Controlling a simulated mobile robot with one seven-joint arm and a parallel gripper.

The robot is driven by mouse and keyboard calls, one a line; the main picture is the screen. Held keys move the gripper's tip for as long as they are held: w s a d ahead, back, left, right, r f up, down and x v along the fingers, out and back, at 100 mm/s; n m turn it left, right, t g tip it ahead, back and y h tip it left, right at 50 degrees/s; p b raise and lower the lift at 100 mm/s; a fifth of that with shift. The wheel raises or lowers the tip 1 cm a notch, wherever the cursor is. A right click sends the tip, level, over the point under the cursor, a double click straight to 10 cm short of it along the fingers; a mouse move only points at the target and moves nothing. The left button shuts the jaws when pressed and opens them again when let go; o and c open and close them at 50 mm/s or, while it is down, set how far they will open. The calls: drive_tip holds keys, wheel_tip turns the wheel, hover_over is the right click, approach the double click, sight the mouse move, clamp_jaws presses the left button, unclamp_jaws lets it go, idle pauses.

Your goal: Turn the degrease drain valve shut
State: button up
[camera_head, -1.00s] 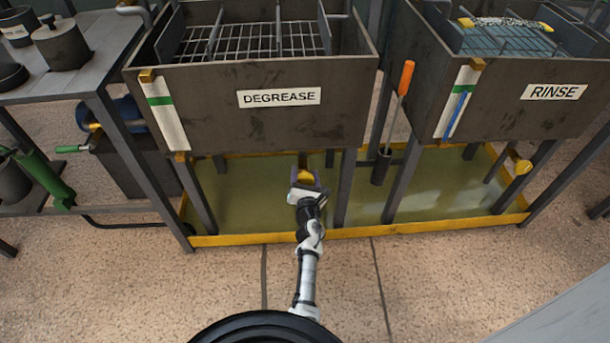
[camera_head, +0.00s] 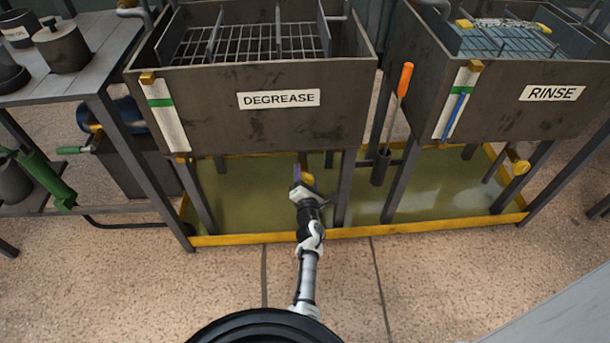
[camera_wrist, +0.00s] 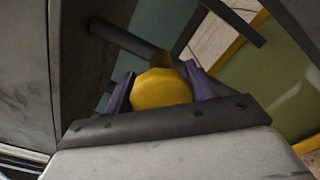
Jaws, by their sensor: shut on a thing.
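The degrease tank (camera_head: 200,105) stands on legs with a white DEGREASE label on its front. Its drain valve has a yellow handle (camera_head: 307,179) below the tank's front edge. My gripper (camera_head: 302,176) is at this handle, its purple fingers around it. In the wrist view, the yellow handle (camera_wrist: 162,90) sits between the two fingers of my gripper (camera_wrist: 160,88), which is shut on it. The gripper looks rolled in the head view. Part of the valve behind the handle is hidden.
A yellow-edged drip tray (camera_head: 260,239) with greenish liquid lies under the tanks. The rinse tank (camera_head: 500,110) is at the right, with its own yellow valve handle (camera_head: 522,167). An orange-handled tool (camera_head: 405,80) stands between the tanks. Tank legs (camera_head: 345,190) flank my arm.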

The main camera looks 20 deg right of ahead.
drive_tip(key=m+p, duration=0.1)
drive_tip(key=m, duration=0.6)
drive_tip(key=shift+d+p, duration=0.1)
drive_tip(key=shift+p, duration=0.3)
drive_tip(key=m+p, duration=0.2)
drive_tip(key=m, duration=0.4)
drive_tip(key=shift+f+m, duration=0.1)
drive_tip(key=shift+m, duration=0.3)
drive_tip(key=m+p, duration=0.1)
drive_tip(key=m, duration=0.5)
drive_tip(key=shift+f+p, duration=0.1)
drive_tip(key=shift+p, duration=0.2)
drive_tip(key=m, duration=0.3)
drive_tip(key=m+p, duration=0.1)
drive_tip(key=m, duration=0.2)
drive_tip(key=shift+w+a+f, duration=0.1)
drive_tip(key=shift+a, duration=0.1)
drive_tip(key=shift+m, duration=0.3)
drive_tip(key=o, duration=1)
drive_tip(key=shift+f, duration=0.1)
drive_tip(key=shift+c, duration=0.2)
drive_tip(key=shift+a, duration=0.1)
